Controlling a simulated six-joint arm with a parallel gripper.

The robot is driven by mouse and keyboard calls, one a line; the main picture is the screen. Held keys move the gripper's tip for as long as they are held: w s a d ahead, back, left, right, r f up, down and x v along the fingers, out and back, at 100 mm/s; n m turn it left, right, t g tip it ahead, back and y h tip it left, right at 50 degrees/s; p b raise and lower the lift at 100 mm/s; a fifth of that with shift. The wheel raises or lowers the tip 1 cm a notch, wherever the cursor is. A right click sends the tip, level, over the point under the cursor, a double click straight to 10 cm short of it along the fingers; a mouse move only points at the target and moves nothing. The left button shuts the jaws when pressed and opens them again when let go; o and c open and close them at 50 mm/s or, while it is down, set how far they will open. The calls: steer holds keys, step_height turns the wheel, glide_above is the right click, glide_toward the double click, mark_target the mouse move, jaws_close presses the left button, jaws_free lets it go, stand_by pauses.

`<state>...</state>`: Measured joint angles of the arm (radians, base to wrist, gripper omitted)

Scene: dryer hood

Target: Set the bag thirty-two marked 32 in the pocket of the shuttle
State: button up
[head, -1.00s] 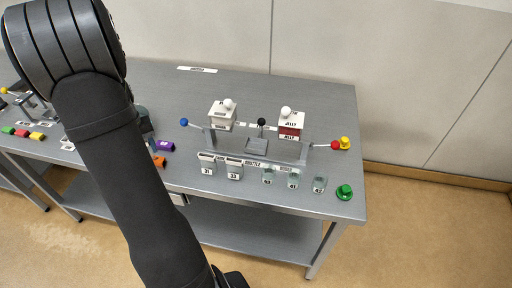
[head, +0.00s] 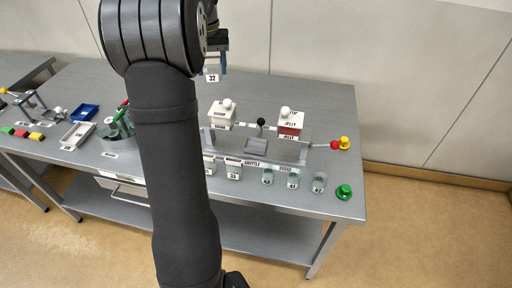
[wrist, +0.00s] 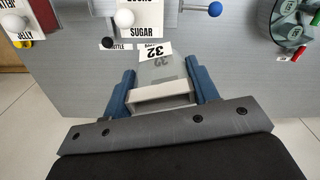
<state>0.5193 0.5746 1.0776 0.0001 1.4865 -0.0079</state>
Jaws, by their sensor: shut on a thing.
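My gripper (head: 214,66) is shut on bag thirty-two (head: 212,77), a clear pouch with a white label marked 32, held up above the back of the table. In the wrist view the bag (wrist: 163,72) sits between the blue fingers of my gripper (wrist: 163,90), its label tilted. The shuttle (head: 283,167) is a grey frame with a label on its front rail. Its pocket (head: 256,146) looks like a small grey tray in the middle, below a black knob. The bag is behind and left of the pocket, apart from it.
A white box (head: 222,116) and a white-and-red box (head: 290,123) with white knobs flank the pocket. Bag 33 (head: 233,170) and several clear containers (head: 293,180) line the front. A green knob (head: 344,191) is at right. My forearm hides the table's middle.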

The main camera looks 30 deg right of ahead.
steer(key=s+d+m, duration=0.1)
steer(key=s+d, duration=0.2)
steer(key=d, duration=0.1)
steer(key=m, duration=0.2)
glide_above(256, 147)
steer(key=shift+f, duration=11.55)
steer(key=o, duration=0.6)
steer(key=shift+f, duration=0.15)
steer(key=shift+c, duration=0.2)
steer(key=o, duration=0.4)
